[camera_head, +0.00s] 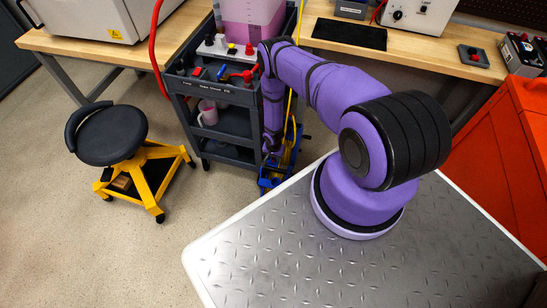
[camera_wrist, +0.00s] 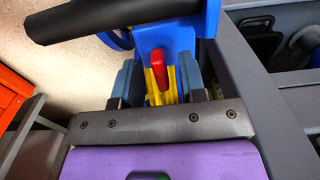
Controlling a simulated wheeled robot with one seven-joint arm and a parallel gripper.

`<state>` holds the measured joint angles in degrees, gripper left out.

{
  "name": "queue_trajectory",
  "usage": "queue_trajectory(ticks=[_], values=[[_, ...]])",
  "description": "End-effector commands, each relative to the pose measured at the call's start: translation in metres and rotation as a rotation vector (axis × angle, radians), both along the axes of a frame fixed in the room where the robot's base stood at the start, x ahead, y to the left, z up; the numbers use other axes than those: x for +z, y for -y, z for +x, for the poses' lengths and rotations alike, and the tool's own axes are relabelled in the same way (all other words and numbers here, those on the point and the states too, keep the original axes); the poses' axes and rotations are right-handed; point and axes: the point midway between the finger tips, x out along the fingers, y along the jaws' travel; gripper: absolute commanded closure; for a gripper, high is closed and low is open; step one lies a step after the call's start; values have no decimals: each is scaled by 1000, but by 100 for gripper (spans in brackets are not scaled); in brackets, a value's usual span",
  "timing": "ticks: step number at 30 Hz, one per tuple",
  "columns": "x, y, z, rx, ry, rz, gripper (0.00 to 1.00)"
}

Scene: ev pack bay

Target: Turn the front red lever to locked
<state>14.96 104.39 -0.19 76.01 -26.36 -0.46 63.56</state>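In the wrist view a red lever (camera_wrist: 159,69) stands on a blue body (camera_wrist: 165,35), with yellow parts below it. My gripper (camera_wrist: 160,63) is open, its two dark fingers apart on either side of the lever and yellow parts. I cannot tell whether the fingers touch anything. In the head view my arm hangs down beside the dark cart, over a blue and yellow wheeled unit (camera_head: 283,165); the fingers are not clear there. Another red lever (camera_head: 245,75) lies on the cart's top panel. I cannot tell any lever's lock state.
The dark grey cart (camera_head: 222,115) stands close beside my arm. A black padded bar (camera_wrist: 105,18) crosses the wrist view just beyond the fingers. A black stool (camera_head: 108,135) with a yellow base stands left. The floor between is clear. An orange cabinet (camera_head: 500,140) is at right.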

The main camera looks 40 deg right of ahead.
Motion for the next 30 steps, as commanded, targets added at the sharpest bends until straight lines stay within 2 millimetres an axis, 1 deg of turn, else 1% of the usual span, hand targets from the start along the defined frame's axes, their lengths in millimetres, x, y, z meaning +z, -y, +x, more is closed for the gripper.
queue_trajectory(ticks=[6,7,8,9,12,23,30], values=[[0,0,0,0,0,0,62],[0,0,0,0,0,0,64],[0,0,0,0,0,0,71],[0,0,0,0,0,0,80],[0,0,0,0,0,0,100],[0,0,0,33,-1,-1,100],[0,0,-1,161,-1,-1,100]])
